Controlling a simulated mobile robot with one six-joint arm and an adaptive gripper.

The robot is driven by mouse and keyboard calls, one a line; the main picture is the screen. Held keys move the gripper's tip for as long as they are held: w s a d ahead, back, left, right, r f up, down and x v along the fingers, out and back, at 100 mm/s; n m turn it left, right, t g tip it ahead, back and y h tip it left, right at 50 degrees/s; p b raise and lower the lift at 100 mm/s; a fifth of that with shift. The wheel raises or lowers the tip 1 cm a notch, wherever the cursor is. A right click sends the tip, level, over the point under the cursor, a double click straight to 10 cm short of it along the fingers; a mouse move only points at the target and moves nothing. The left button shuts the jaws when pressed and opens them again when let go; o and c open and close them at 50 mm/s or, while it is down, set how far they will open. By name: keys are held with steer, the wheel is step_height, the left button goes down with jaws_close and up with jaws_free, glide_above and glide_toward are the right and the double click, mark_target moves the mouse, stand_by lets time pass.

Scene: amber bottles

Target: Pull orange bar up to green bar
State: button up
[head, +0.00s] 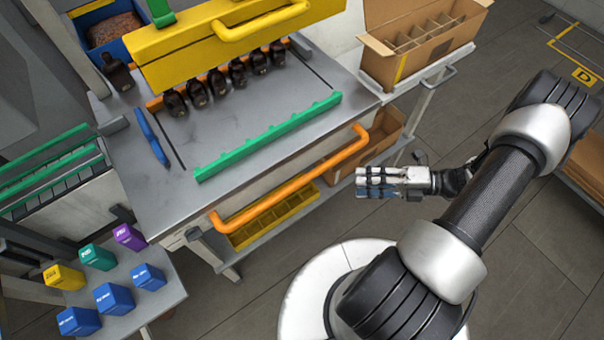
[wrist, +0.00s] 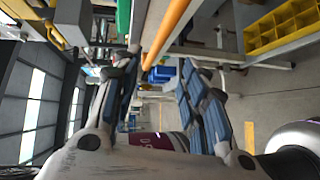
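A green bar (head: 270,135) with small notches lies across the front of the grey bench top. An orange tubular bar (head: 290,187) runs along the bench's front edge, below the green bar. A second orange strip (head: 154,104) shows partly behind a row of dark bottles (head: 222,84) at the back; the bottles and a yellow unit hide most of it. My gripper (head: 362,183) is in the air right of the tubular bar's right end, apart from it. In the wrist view my gripper (wrist: 158,66) has its fingers spread with nothing between them, and the tubular bar (wrist: 170,28) shows beyond.
A yellow handled unit (head: 205,45) overhangs the bottles. A blue tool (head: 151,136) lies on the bench left of the green bar. A cardboard box (head: 420,42) stands at the back right. A yellow divided tray (head: 273,216) sits under the bench. Bare bench lies between bottles and green bar.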

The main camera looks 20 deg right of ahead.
mark_target(303, 180)
steer(key=shift+m+t, duration=0.3)
steer(key=shift+m, duration=0.3)
steer(key=x, duration=0.5)
steer(key=b+x, duration=0.1)
steer(key=x, duration=1.1)
steer(key=shift+f, duration=0.4)
jaws_close()
